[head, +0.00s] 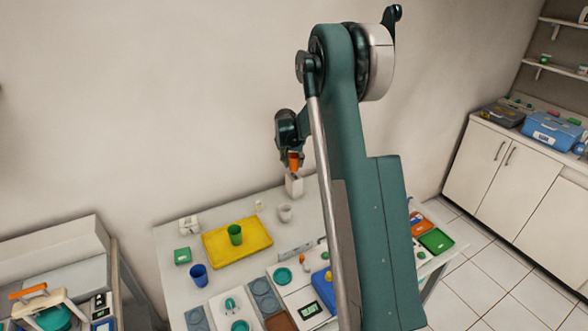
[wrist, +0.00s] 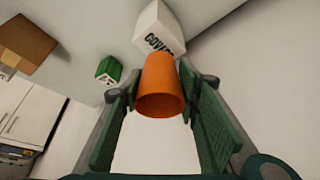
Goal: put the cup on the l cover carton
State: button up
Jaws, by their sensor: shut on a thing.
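An orange cup (head: 294,161) is held by my gripper (head: 291,148) near the back edge of the table. In the wrist view the orange cup (wrist: 160,85) sits between the two green finger pads, its open mouth towards the camera. A white carton (head: 294,187) stands below the cup. In the wrist view the white carton (wrist: 157,27), with dark lettering partly hidden, lies just past the cup's far end. I cannot tell whether cup and carton touch.
A yellow tray (head: 260,246) holds a green cup (head: 235,234). A blue cup (head: 199,275) and a whitish cup (head: 285,212) stand nearby. A green box (wrist: 109,69) and a brown box (wrist: 25,44) show in the wrist view. My arm hides part of the table.

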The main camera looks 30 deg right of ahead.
aim_at(294, 168)
jog(key=shift+f, duration=1.8)
jog(key=shift+f, duration=0.15)
jog(key=o, duration=0.7)
jog(key=shift+c, duration=0.2)
jog(key=shift+o, duration=0.2)
jog(key=v, duration=1.2)
jog(key=shift+a+r, duration=0.1)
jog(key=shift+r, duration=0.1)
